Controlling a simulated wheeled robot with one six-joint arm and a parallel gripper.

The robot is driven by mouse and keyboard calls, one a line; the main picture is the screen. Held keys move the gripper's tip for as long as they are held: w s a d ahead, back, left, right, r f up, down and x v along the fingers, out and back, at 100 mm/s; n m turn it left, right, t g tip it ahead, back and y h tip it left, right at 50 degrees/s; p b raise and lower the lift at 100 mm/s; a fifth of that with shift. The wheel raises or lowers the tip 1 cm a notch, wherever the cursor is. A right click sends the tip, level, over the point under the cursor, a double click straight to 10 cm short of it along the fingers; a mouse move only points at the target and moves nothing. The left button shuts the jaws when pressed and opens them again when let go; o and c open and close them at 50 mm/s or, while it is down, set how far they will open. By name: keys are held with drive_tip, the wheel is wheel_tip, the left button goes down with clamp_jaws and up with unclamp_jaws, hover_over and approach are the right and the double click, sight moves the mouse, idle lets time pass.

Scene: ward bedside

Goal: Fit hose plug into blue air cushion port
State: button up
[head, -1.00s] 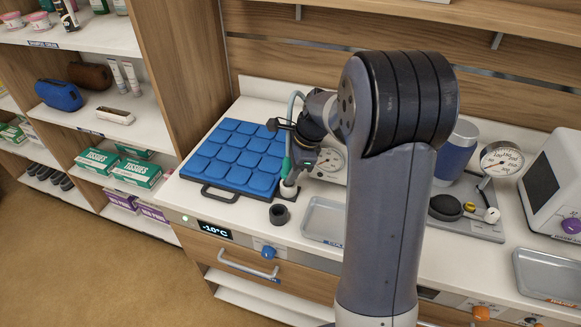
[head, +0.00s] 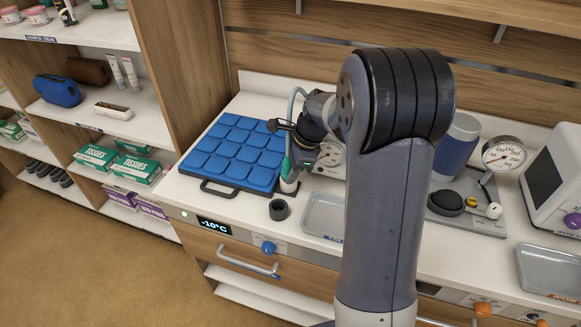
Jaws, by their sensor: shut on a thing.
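The blue air cushion (head: 236,152), a pad of square cells on a dark base with a front handle, lies on the counter at the left. My gripper (head: 290,170) is at the cushion's right front corner, pointing down and partly hidden by my own wrist. It is shut on the hose plug (head: 287,168), a green piece with a pale hose (head: 292,103) rising behind it. The plug stands over a whitish port (head: 289,186) beside the cushion. I cannot tell whether the plug is seated in it.
A dark ring-shaped cup (head: 278,209) stands at the counter's front edge. A metal tray (head: 324,215) lies right of it. A gauge (head: 330,155) stands behind my gripper. Another gauge (head: 503,154), a blue cylinder (head: 456,146) and a white monitor (head: 557,170) are at the right.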

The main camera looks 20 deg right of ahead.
drive_tip(key=shift+f, duration=0.25)
drive_tip(key=o, duration=1.1)
drive_tip(key=v, duration=1.1)
drive_tip(key=shift+b, duration=0.3)
drive_tip(key=x, duration=1.1)
drive_tip(key=shift+r+p, duration=0.45)
drive_tip(key=shift+p, duration=0.1)
drive_tip(key=shift+r, duration=0.1)
